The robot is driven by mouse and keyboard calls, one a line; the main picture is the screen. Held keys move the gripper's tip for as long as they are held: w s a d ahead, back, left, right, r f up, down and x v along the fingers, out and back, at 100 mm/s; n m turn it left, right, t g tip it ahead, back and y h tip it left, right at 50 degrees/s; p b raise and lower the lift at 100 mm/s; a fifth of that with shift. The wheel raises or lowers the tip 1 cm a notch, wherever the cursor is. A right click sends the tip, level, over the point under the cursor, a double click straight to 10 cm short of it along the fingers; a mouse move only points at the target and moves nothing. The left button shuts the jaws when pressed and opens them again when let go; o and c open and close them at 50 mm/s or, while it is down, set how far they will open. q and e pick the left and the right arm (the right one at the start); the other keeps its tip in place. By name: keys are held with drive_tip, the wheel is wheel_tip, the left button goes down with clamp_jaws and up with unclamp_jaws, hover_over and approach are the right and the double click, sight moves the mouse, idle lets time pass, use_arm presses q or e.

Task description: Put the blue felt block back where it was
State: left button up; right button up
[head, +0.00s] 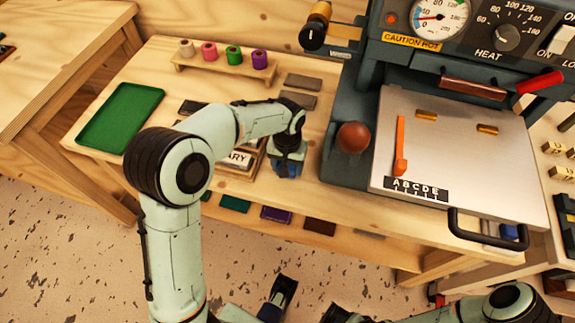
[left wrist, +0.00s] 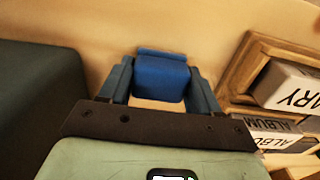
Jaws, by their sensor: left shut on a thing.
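The blue felt block (left wrist: 160,78) is between the fingers of my left gripper (left wrist: 160,90) in the left wrist view, with both fingers against its sides. In the head view my left gripper (head: 288,165) points down above the front part of the wooden bench, just left of the press. Only a little blue shows there, and I cannot tell block from fingers. Part of my right gripper shows at the bottom edge of the head view, cut off, so its opening is unclear.
The dark press (head: 345,180) with its metal plate (head: 470,150) stands right of my left gripper. A wooden tray of type (left wrist: 240,70) is close by. A green tray (head: 120,117) and a rack of foil rolls (head: 209,51) lie farther back.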

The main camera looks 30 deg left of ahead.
use_arm(q)
drive_tip(key=shift+f, duration=0.15)
drive_tip(key=o, duration=1)
wheel_tip(320, 180, up, 12)
drive_tip(key=p, duration=0.2)
drive_tip(key=shift+p, duration=0.3)
